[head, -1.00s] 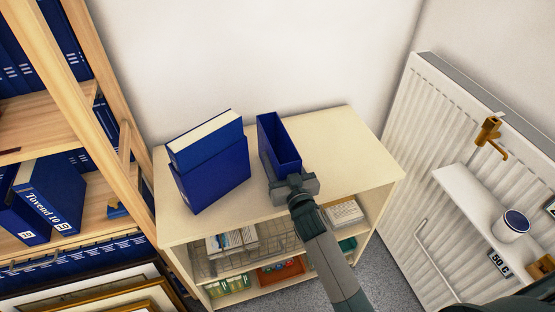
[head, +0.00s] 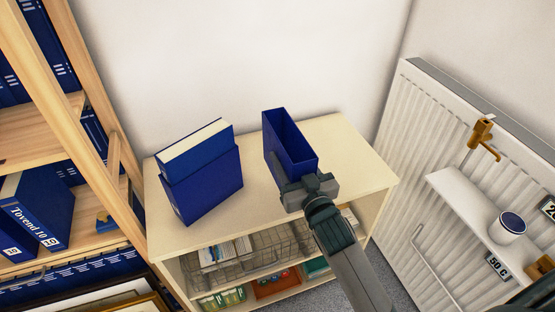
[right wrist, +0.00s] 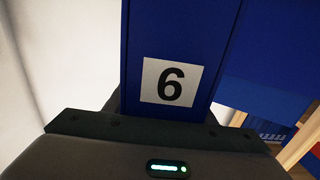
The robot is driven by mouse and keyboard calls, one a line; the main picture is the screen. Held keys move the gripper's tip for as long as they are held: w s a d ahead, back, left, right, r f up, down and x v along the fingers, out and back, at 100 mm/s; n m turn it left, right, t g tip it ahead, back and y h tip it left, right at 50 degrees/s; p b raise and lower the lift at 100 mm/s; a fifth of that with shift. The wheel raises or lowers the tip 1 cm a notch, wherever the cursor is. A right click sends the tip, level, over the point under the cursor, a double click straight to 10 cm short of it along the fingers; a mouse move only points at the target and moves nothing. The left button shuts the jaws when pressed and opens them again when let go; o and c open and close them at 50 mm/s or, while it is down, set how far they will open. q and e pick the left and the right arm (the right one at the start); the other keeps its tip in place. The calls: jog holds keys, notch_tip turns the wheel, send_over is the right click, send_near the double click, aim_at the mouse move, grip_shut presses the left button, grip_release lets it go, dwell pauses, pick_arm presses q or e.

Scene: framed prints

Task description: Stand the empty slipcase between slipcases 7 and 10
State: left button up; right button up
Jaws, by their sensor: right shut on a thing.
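The empty slipcase (head: 283,143) is a blue open-topped box, upright over the cream cabinet top; I cannot tell whether it touches the top. My right gripper (head: 308,188) is shut on its near end. In the right wrist view the slipcase (right wrist: 178,35) shows a white label with a black 6. Blue slipcases stand on the wooden shelf at left: one (head: 38,205) has lettering like "Tovend 10" and a small label, and another (head: 14,240) stands lower left of it. Their label numbers are too small to read surely. My left gripper is not in view.
A blue slipcase with a book (head: 200,175) stands on the cabinet top (head: 345,165), left of the held one, with a gap between. The cabinet top is free at right. A radiator (head: 400,130) and a small white shelf with a cup (head: 511,225) are at right.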

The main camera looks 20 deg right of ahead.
jog(key=s+r, duration=0.1)
jog(key=s+d, duration=0.1)
jog(key=s+d+r, duration=0.1)
jog(key=s, duration=0.1)
jog(key=shift+r, duration=0.35)
jog(key=shift+s+d+r+b, duration=0.1)
jog(key=shift+s+r+b, duration=0.15)
jog(key=shift+b, duration=0.05)
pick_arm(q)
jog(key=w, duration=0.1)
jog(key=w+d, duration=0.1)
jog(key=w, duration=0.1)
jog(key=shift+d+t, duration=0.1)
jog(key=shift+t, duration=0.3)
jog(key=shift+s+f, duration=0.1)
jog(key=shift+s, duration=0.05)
pick_arm(e)
jog(key=shift+f, duration=0.1)
jog(key=shift+s+f, duration=0.15)
jog(key=shift+s, duration=0.15)
send_near(305, 159)
jog(key=shift+h, duration=0.3)
jog(key=a, duration=0.1)
jog(key=s+a, duration=0.1)
jog(key=a, duration=0.1)
jog(key=s+a, duration=0.1)
jog(key=a, duration=0.1)
jog(key=shift+f, duration=0.15)
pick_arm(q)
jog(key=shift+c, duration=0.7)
